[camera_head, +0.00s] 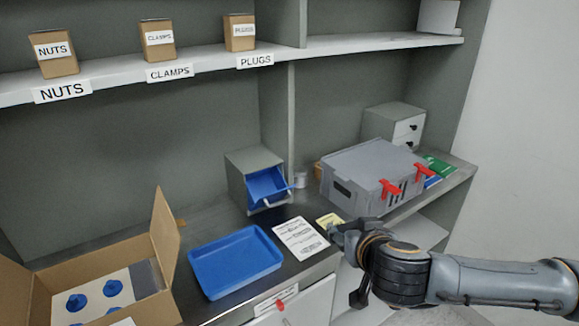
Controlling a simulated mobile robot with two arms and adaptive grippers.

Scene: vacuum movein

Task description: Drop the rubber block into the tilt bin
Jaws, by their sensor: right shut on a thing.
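The tilt bin is a grey housing with a blue tilting tray (267,187) that leans open at the front; it stands on the counter against the back wall. My right gripper (341,235) is at the counter's front edge, right of and nearer than the tilt bin, apart from it. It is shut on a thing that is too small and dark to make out. I cannot pick out the rubber block clearly. My left gripper is out of view.
A blue tray (236,262) and a white printed sheet (300,240) lie in front of the tilt bin. A grey crate (371,178) with red clips stands to the right. An open cardboard box (164,237) is at lower left. A labelled shelf (215,60) runs above.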

